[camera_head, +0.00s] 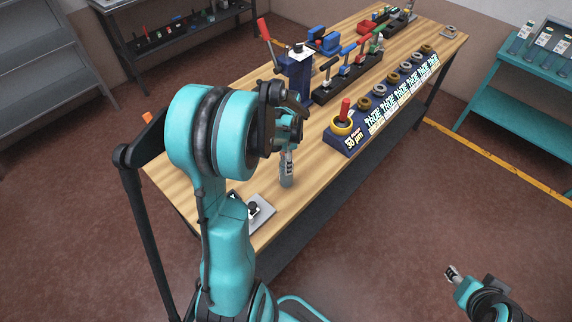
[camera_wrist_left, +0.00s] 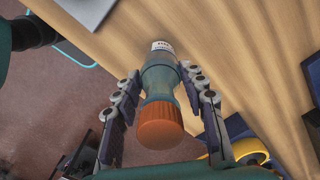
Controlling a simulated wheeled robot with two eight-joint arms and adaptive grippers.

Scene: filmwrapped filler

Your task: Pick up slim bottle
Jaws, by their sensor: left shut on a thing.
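The slim bottle (camera_head: 287,176) is grey-green with a white label and is upright near the table's near edge in the head view. In the left wrist view the bottle (camera_wrist_left: 161,75) shows its orange cap towards the camera. My left gripper (camera_head: 289,140) is shut on the bottle, with one finger on each side of it; the head view partly hides the grip behind my arm. I cannot tell whether the bottle's base touches the table. My right gripper (camera_head: 453,273) is at the lower right, off the table, and its opening is unclear.
The wooden table (camera_head: 225,170) has a grey plate with a black knob (camera_head: 254,211) near the bottle. A dark blue stand (camera_head: 337,142) with tape rolls, a red-handled press (camera_head: 294,75) and a black tool rack (camera_head: 345,85) stand farther along. Bare wood surrounds the bottle.

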